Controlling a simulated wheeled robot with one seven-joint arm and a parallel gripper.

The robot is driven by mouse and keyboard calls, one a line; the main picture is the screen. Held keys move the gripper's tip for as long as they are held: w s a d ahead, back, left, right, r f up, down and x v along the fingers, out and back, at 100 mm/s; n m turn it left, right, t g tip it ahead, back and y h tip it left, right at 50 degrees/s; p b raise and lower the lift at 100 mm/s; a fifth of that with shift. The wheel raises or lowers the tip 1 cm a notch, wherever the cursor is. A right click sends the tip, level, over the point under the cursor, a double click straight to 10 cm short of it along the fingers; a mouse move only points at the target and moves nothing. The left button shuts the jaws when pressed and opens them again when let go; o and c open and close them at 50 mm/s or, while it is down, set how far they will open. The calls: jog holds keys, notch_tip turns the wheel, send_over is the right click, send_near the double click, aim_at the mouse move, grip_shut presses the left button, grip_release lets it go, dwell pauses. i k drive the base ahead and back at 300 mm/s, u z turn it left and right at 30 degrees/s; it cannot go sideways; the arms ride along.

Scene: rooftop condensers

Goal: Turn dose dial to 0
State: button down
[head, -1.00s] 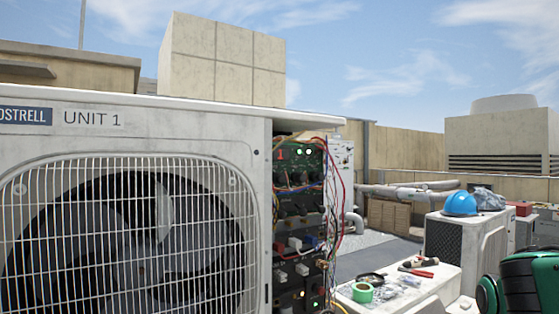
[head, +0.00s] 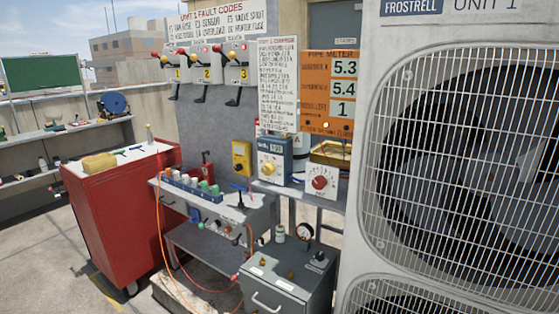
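A white panel with a red round dial (head: 320,183) stands at the right end of the bench, close to the condenser. Left of it is a blue box (head: 275,158) with a small display and a yellow round knob (head: 270,169). The lettering on both is too small to read, so I cannot tell which is the dose dial or what number either points to. My gripper is not in view.
The UNIT 1 condenser (head: 368,130) fills the right side. A red tool cabinet (head: 105,210) stands left of the bench, and a grey box (head: 290,285) with a handle stands in front. An orange hose (head: 160,225) hangs down. Clear floor shows at lower left.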

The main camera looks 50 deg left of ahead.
aim_at(268, 169)
jog(key=u, duration=1.85)
jog(key=k, duration=0.45)
jog(key=u, duration=0.55)
jog(key=i, duration=0.8)
jog(key=z, duration=0.1)
